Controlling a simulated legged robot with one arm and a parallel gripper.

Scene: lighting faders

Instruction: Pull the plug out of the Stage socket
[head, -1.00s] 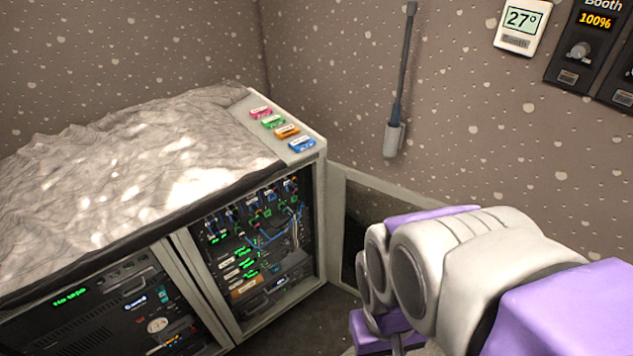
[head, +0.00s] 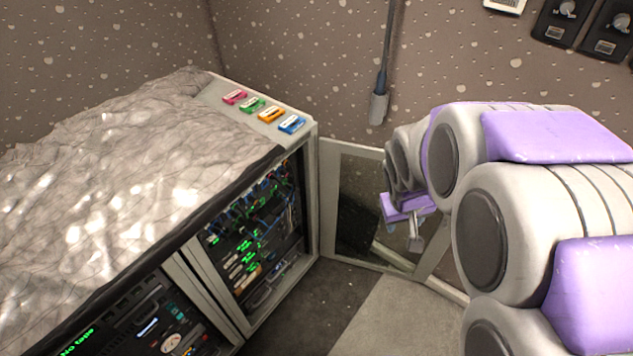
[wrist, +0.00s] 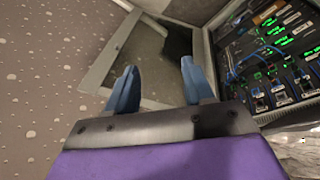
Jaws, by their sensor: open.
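The rack with cables (head: 262,228) stands at the middle left in the head view, its right bay open and showing green lights and blue cables. In the wrist view the rack's sockets and cables (wrist: 270,58) show at the upper right. I cannot read which socket is Stage, and I cannot single out its plug. My gripper (wrist: 158,82) has two blue fingers spread apart with nothing between them. It is to the left of the rack in the wrist view and apart from it. In the head view my gripper (head: 415,238) is partly hidden, to the right of the rack by the glass door.
A glass-panelled door (head: 359,205) hangs open at the rack's right side, close to my gripper. A crumpled grey cover (head: 120,190) lies on the rack top beside coloured labelled tapes (head: 270,115). A dark rod in a holder (head: 378,108) is on the wall. Floor is clear in front.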

